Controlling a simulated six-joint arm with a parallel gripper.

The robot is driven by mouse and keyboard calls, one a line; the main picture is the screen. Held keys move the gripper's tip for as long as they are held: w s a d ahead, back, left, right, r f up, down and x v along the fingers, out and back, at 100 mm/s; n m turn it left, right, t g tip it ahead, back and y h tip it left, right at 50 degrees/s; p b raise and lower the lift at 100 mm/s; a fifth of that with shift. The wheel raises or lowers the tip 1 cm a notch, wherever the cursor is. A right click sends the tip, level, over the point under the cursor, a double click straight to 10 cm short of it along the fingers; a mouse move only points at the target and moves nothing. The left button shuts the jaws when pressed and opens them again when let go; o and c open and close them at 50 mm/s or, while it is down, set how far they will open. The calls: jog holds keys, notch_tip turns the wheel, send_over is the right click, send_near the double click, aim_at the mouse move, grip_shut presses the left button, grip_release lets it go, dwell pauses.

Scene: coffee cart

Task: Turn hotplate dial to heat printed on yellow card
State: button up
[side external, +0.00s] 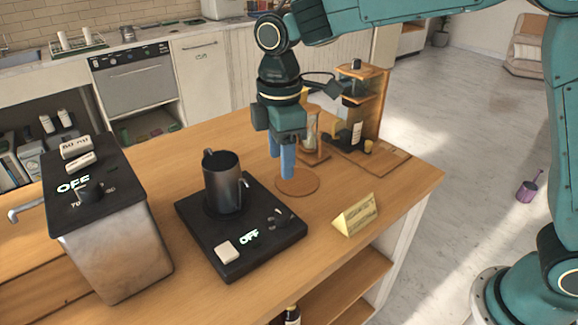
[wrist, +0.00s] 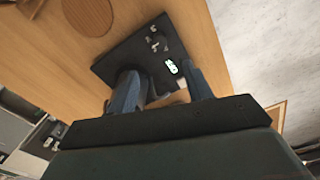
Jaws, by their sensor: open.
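The black hotplate (side external: 190,212) lies flat on the wooden counter, and part of it shows in the wrist view (wrist: 110,64). Its dial (side external: 278,216) is at its right corner, beside a lit display (side external: 249,237) reading OFF. A dark metal pitcher (side external: 222,185) stands upright on the plate. The yellow card (side external: 355,214) stands folded like a tent to the right of the hotplate; its print is too small to read. My gripper (side external: 282,170) is open and empty, pointing down above the counter behind the dial. Its two fingers also show in the wrist view (wrist: 164,88).
A steel box with a black top (side external: 115,250), its own dial (side external: 90,191) and an OFF display stands at left. A round brown coaster (side external: 297,183) lies beneath my gripper. A wooden stand (side external: 370,105) with glassware is behind. Counter between hotplate and card is clear.

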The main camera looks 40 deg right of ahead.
aim_at(282, 214)
jog(key=n, duration=0.6)
jog(key=shift+r+n, duration=0.1)
jog(key=shift+n, duration=0.3)
notch_tip(282, 214, down, 14)
jog(key=shift+r, duration=0.1)
dwell(0.5)
jog(key=shift+c, duration=0.2)
jog(key=c, duration=0.9)
